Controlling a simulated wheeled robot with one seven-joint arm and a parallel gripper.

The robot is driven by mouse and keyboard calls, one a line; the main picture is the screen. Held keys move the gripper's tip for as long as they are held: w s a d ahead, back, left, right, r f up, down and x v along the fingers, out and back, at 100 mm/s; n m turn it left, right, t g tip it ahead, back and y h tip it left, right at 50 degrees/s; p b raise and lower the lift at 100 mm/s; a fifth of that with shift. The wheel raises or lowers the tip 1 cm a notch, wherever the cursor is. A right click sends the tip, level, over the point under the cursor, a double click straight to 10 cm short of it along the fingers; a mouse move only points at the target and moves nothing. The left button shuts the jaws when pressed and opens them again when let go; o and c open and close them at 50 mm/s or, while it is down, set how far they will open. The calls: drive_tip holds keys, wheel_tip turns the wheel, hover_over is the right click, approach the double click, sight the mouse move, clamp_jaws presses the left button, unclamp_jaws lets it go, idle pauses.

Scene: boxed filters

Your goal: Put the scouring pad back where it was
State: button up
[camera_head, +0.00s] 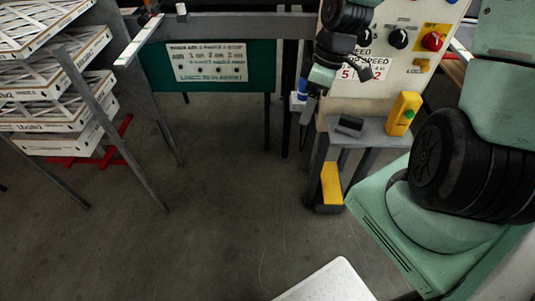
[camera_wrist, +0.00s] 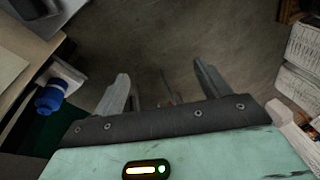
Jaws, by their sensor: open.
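My gripper (camera_head: 309,108) hangs in front of the control panel in the head view, left of the small grey stand (camera_head: 373,134). In the wrist view its two fingers (camera_wrist: 162,88) are spread apart, with nothing held between them and floor beyond. A dark grey block (camera_head: 349,126) lies on the stand, right of my gripper and apart from it. It may be the scouring pad, but I cannot tell for sure. No other thing in either view is clearly a scouring pad.
Boxed filters (camera_head: 50,85) sit on a rack at the left. A yellow box with a green button (camera_head: 403,113) stands on the stand. A blue-capped object (camera_wrist: 48,98) is left of my gripper in the wrist view. The middle floor (camera_head: 225,200) is clear.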

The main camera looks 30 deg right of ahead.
drive_tip(key=s+a+r+h, duration=0.1)
drive_tip(key=s+a+r, duration=0.3)
drive_tip(key=s+a, duration=0.3)
drive_tip(key=s+a+r+h, duration=0.1)
drive_tip(key=s+a+r, duration=0.4)
drive_tip(key=a, duration=0.8)
drive_tip(key=s, duration=0.3)
drive_tip(key=shift+s+a+r, duration=0.25)
drive_tip(key=shift+a+r, duration=0.05)
drive_tip(key=shift+a, duration=0.1)
